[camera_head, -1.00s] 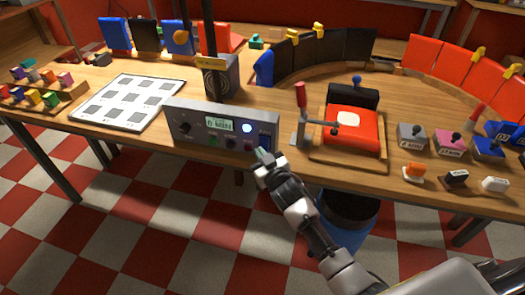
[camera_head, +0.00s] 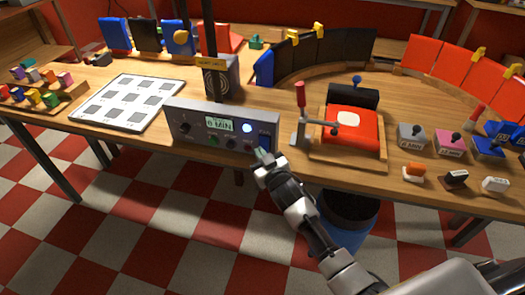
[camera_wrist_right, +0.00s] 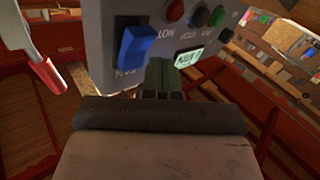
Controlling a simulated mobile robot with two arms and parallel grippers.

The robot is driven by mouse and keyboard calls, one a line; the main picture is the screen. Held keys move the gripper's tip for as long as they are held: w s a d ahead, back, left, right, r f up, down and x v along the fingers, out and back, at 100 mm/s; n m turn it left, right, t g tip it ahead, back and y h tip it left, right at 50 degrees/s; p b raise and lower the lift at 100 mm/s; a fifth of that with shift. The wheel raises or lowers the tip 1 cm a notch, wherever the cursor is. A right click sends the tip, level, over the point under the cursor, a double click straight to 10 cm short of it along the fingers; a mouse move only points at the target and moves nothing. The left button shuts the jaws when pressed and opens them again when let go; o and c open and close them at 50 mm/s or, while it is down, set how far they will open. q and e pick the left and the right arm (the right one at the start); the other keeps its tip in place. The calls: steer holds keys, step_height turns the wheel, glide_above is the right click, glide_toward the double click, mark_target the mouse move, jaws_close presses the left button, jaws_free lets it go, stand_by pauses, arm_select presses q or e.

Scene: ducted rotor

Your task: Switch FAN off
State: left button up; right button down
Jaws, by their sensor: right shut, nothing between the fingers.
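The grey control box (camera_head: 180,111) stands at the front edge of the wooden table. Its panel has a lit display (camera_head: 220,124), a glowing blue-white lamp (camera_head: 247,127), a dark knob and a row of small buttons. In the right wrist view a blue rocker switch (camera_wrist_right: 137,45) shows on the panel, with a label beside it that I cannot read clearly. My right gripper (camera_head: 261,153) is shut and empty at the right end of the panel. Its greenish fingertips (camera_wrist_right: 162,72) are close beside the blue switch; I cannot tell whether they touch the panel. My left gripper is out of view.
A red-handled clamp (camera_head: 300,105) and a red block (camera_head: 352,133) on a wooden base stand right of the box. A white tray sheet (camera_head: 128,103) lies to its left. A blue bin is under the table.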

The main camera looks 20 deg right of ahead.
stand_by(0.3)
steer(key=shift+w+d+f, duration=0.2)
steer(key=shift+w+d, duration=0.05)
steer(key=shift+w, duration=0.1)
steer(key=shift+w+d+f+b, duration=0.25)
steer(key=shift+w+b, duration=0.1)
steer(key=shift+b, duration=0.1)
stand_by(0.6)
steer(key=shift+w+d+r, duration=0.1)
steer(key=shift+d, duration=0.15)
stand_by(0.9)
steer(key=shift+s+a+r+p, duration=0.25)
steer(key=shift+s+a+p, duration=0.25)
steer(key=shift+s, duration=0.05)
